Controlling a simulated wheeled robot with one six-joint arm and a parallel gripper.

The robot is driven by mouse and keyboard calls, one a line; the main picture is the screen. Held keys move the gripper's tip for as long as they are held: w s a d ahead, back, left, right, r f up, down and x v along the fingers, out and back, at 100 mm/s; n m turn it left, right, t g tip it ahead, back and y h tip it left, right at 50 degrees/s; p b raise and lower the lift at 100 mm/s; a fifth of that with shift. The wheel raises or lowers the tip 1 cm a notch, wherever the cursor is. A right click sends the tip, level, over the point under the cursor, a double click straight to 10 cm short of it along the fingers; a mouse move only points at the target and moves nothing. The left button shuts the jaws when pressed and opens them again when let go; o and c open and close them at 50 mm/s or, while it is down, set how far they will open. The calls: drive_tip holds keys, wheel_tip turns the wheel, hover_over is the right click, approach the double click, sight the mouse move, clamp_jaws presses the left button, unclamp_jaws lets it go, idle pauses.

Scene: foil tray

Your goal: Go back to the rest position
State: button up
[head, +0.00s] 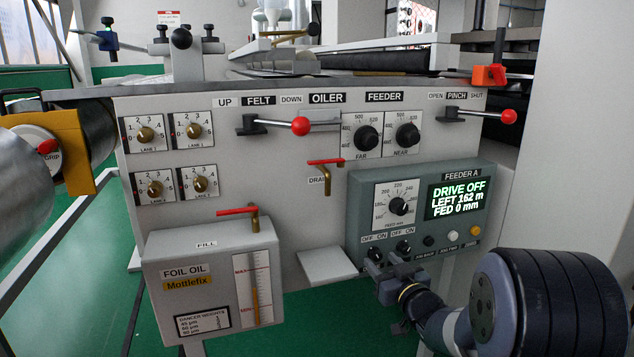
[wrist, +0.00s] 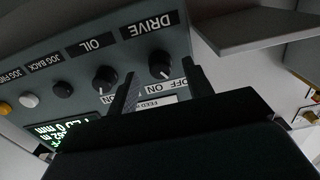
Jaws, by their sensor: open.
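My gripper (head: 387,262) is open at the lower left of the green-grey FEEDER A box (head: 362,212) in the head view. In the wrist view, which is upside down, the two dark fingers of my gripper (wrist: 158,85) stand apart, one to each side of the black DRIVE knob (wrist: 164,67). Nothing is held between them. I cannot tell how far the tips are from the panel. The OIL knob (wrist: 105,77) is beside the left finger. The display (head: 457,197) reads DRIVE OFF, LEFT 162 m, FED 0 mm.
A grey shelf (head: 327,266) juts out left of my gripper. The foil oil tank (head: 208,262) with a red-handled valve (head: 240,211) is at lower left. The PINCH lever (head: 485,115) sticks out above the box. Open floor (head: 325,325) shows below.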

drive_tip(key=shift+w+a, duration=0.2)
drive_tip(key=shift+w, duration=0.45)
drive_tip(key=shift+s, duration=0.1)
